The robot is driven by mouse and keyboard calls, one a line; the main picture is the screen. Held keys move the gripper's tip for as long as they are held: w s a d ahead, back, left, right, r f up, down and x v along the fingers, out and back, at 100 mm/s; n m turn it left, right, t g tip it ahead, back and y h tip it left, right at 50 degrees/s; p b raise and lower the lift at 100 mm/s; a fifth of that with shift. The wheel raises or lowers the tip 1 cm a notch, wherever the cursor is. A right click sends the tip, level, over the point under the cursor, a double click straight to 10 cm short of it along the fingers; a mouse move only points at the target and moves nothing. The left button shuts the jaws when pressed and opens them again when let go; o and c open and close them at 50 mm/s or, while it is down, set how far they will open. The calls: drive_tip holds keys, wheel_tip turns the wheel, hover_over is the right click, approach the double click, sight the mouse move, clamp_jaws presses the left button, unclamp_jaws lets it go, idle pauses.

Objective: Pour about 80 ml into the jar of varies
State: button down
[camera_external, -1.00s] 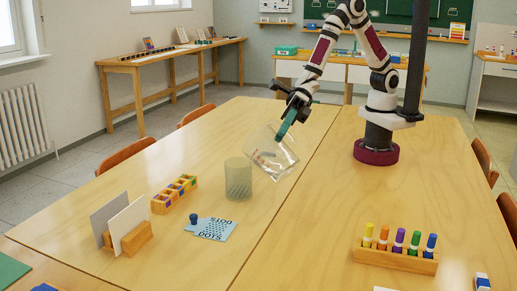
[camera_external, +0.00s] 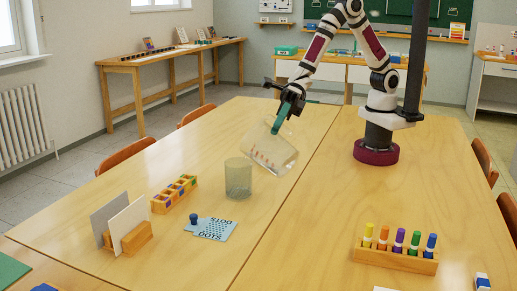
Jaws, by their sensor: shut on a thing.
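A clear jar (camera_external: 238,180) stands upright on the table, grey-green and see-through. My gripper (camera_external: 279,124) is shut on a transparent container with orange marks (camera_external: 272,153), held by its teal handle. The container is above the table to the right of the jar, tilted with its body down to the right. I cannot tell how much liquid is in the container or the jar, and no stream is visible between them.
A blue dotted card with a small blue peg (camera_external: 213,229) lies in front of the jar. A wooden block with coloured compartments (camera_external: 174,193) and a card holder (camera_external: 130,238) are at left. A marker rack (camera_external: 395,258) stands front right. The table between is clear.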

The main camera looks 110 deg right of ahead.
sight(289, 148)
drive_tip(key=shift+w+d+r+b, duration=0.1)
drive_tip(key=shift+w+b, duration=0.15)
drive_tip(key=shift+b, duration=0.1)
drive_tip(key=shift+w+d+r+m+y+b, duration=0.4)
drive_tip(key=shift+w+d+r+m+b, duration=0.3)
drive_tip(key=shift+b, duration=0.55)
idle(0.6)
drive_tip(key=s+a+f+n, duration=0.2)
drive_tip(key=a, duration=0.1)
drive_tip(key=shift+s+a+f+h, duration=0.1)
drive_tip(key=shift+s+f+h, duration=0.1)
drive_tip(key=shift+f+h, duration=0.2)
drive_tip(key=shift+f+n, duration=0.25)
drive_tip(key=shift+n, duration=0.15)
drive_tip(key=shift+s+a+f+n+h+p, duration=0.25)
drive_tip(key=shift+a+f+n+p, duration=0.15)
drive_tip(key=shift+f, duration=0.15)
drive_tip(key=shift+s+a+f+n+h+p, duration=0.15)
drive_tip(key=shift+a+f+n+h+p, duration=0.2)
drive_tip(key=shift+f, duration=0.2)
